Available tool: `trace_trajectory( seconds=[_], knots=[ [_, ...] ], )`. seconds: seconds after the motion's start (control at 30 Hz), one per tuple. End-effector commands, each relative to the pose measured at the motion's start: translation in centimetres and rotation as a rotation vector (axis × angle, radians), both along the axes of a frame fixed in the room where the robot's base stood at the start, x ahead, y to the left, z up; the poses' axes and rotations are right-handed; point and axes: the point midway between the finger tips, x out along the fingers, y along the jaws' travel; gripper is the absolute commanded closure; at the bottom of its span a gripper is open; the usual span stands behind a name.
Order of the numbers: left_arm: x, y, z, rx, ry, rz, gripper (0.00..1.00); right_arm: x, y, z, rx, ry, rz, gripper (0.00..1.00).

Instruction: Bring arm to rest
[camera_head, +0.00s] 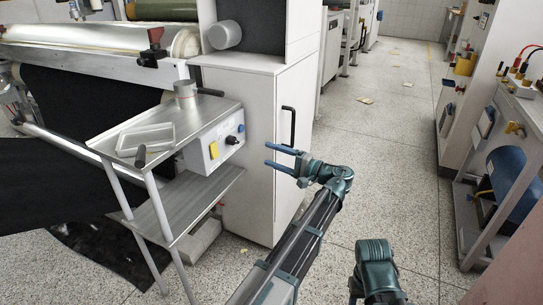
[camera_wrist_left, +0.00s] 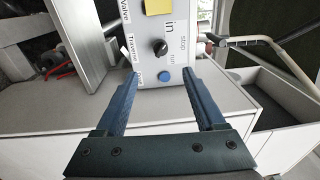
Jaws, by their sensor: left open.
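My left arm (camera_head: 300,240) reaches up from the bottom middle of the head view. Its gripper (camera_head: 267,154) is open and empty, with the fingers pointing left toward the control box (camera_head: 222,149). In the left wrist view the two blue fingers (camera_wrist_left: 162,74) stand apart, with the box's face (camera_wrist_left: 143,60) beyond them. The blue button (camera_wrist_left: 165,76) shows between the fingertips, below the black knob (camera_wrist_left: 160,47) and a yellow button (camera_wrist_left: 158,7). Contact with the box cannot be told. Another dark teal part of my arms shows at the lower right; the right gripper is out of sight.
A white cabinet (camera_head: 250,110) with a black handle (camera_head: 289,126) stands right behind the gripper. A metal shelf stand (camera_head: 190,205) is at left, beside a roller machine with dark sheet (camera_head: 75,95). Speckled floor (camera_head: 385,140) is open to the right, up to another bench (camera_head: 500,175).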

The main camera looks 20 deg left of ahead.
Motion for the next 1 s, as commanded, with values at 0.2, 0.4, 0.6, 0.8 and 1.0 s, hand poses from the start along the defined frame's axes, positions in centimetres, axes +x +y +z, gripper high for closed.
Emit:
trace_trajectory(
  seconds=[0.2,0.4,0.6,0.8,1.0],
  knots=[
    [0.0,0.0,0.0,-0.002,0.0,0.0,0.29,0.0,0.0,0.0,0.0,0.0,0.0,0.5],
    [-2.9,-1.0,-3.4,-0.175,0.03,-0.021,0.29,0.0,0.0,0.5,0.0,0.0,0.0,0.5],
    [-9.6,-5.9,-11.5,-0.607,0.122,-0.068,0.29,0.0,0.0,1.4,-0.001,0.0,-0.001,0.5],
    [-16.5,-13.0,-17.2,-1.005,0.229,-0.103,0.29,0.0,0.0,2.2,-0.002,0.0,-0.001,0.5],
    [-22.0,-18.9,-19.4,-1.286,0.319,-0.121,0.29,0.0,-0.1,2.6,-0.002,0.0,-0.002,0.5]
  ],
)
